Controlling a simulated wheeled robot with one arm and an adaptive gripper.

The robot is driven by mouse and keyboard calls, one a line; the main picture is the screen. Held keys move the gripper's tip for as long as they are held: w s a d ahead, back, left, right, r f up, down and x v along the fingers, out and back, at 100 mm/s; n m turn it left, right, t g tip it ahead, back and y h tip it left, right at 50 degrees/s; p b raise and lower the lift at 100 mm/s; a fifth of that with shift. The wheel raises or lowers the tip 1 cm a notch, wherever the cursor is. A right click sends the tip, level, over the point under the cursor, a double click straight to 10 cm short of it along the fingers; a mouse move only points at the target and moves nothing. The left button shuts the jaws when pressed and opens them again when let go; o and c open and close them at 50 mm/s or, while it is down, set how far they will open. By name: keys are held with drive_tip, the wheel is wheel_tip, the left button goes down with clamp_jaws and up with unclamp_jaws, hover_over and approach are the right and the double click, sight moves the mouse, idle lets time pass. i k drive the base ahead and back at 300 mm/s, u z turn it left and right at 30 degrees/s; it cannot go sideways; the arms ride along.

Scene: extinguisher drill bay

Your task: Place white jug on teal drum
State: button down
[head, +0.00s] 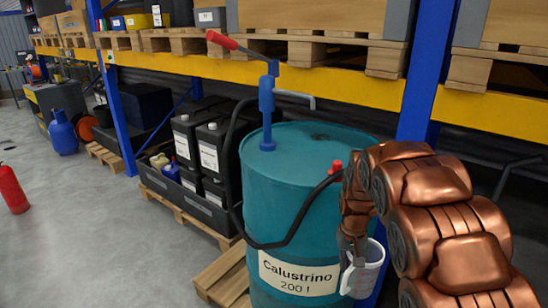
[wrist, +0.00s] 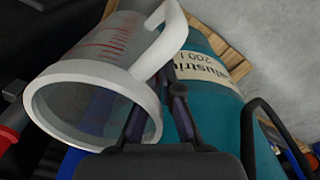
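The white jug (head: 363,272) is at the end of my arm, in front of the teal drum's right side and below its top. In the wrist view the jug (wrist: 92,95) is large, with a pale handle and red measuring marks. My gripper (wrist: 175,80) is shut on the jug's handle; in the head view my gripper (head: 352,248) points down. The teal drum (head: 300,210) stands upright with a "Calustrino 200 l" label. It also shows in the wrist view (wrist: 225,120), behind the jug.
A blue hand pump (head: 266,110) with a red-tipped lever and black hose stands on the drum top. The hose (head: 284,243) loops down the drum's front. A shelf rack (head: 340,85) runs behind. Black canisters (head: 205,145) stand to the left. The drum top's middle is clear.

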sight(310, 166)
drive_tip(key=u, duration=0.65)
drive_tip(key=i, duration=0.7)
drive_tip(key=u, duration=0.6)
